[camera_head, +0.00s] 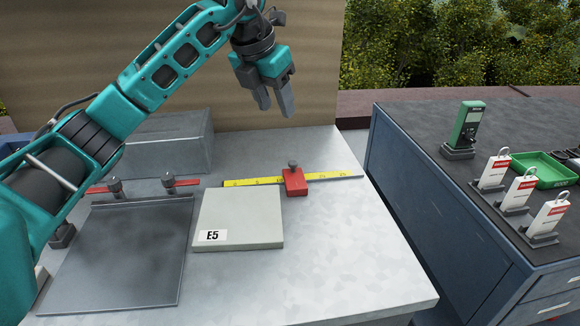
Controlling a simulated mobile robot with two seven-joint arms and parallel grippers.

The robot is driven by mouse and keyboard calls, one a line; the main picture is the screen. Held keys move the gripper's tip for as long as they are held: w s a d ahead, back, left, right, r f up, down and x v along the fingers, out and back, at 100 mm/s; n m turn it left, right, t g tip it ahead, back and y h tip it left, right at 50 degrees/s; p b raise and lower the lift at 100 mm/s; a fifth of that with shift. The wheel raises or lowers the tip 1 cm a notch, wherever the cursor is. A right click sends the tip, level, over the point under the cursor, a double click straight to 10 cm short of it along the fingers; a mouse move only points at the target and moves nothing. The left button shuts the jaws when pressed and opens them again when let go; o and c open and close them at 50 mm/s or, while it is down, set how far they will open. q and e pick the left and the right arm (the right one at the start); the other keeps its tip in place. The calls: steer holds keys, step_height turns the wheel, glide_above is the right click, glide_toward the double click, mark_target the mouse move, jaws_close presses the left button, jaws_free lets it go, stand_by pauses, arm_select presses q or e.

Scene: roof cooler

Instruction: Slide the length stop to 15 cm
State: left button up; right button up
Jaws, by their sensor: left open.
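The length stop is a red block (295,182) with a dark knob on top. It sits on a yellow ruler (334,176) that runs left to right across the metal worktop. The ruler's marks are too small to read surely, so I cannot tell the exact setting. My left gripper (275,106) is open and empty, raised above the worktop, above and slightly left of the stop in the picture, pointing down. It does not touch the stop. My right gripper is not in view.
A pale panel marked E5 (240,218) lies in front of the ruler. A dark plate (125,255) with two knobs behind it is on the left. A grey box (165,143) stands behind. A dark bench (420,150) with tags and a green tray (543,170) is at right.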

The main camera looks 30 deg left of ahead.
mark_target(293, 163)
arm_select(q)
steer(key=b+x, duration=0.1)
steer(key=x, duration=0.4)
steer(key=s+b+x, duration=0.1)
steer(key=x, duration=0.4)
steer(key=b+x, duration=0.1)
steer(key=x, duration=0.4)
steer(key=shift+s+d+f, duration=0.25)
steer(key=shift+s, duration=0.05)
jaws_close()
